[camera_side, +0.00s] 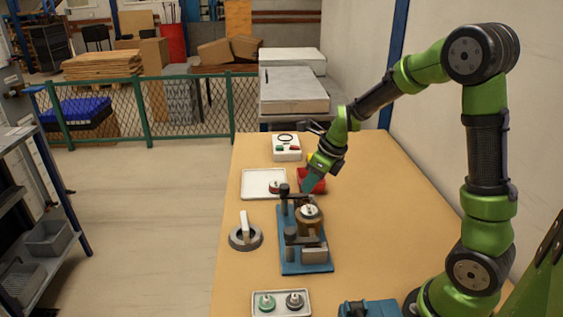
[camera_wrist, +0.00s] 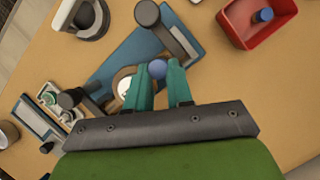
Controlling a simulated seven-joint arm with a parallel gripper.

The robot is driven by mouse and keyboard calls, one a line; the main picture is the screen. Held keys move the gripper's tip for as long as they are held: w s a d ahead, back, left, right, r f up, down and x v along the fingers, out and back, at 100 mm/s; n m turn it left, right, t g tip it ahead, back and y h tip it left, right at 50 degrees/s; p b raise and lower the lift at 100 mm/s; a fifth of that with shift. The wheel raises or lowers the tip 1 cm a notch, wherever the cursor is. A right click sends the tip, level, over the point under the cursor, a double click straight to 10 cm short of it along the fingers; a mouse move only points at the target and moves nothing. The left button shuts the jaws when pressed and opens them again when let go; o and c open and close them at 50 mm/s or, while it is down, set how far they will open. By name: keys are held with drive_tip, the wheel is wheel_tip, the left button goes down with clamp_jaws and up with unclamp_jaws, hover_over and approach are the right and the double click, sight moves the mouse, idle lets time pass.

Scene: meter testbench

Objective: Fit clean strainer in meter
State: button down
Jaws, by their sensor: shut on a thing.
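My gripper (camera_side: 308,186) is shut on a small part with a round blue knob (camera_wrist: 157,69), which shows between the teal fingertips in the wrist view. It may be the strainer; the fingers hide its lower part. The brass-coloured meter (camera_side: 310,225) with a round, light top stands on a blue plate (camera_side: 305,268) between dark clamps (camera_side: 290,240). In the wrist view the meter's round face (camera_wrist: 122,86) is partly behind the left finger. My gripper is above the far end of the plate. I cannot tell whether the held part touches anything.
A red bin (camera_wrist: 236,30) holds another blue-knobbed part (camera_wrist: 263,15). A white tray (camera_side: 256,178) with a dark-and-red part lies left of it. A grey disc with white handle (camera_side: 238,241) is left of the plate. A near tray (camera_side: 281,312) holds green and grey round parts. Table right of the plate is clear.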

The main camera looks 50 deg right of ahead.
sight(310, 202)
drive_tip(key=shift+f, duration=1.7)
idle(1.1)
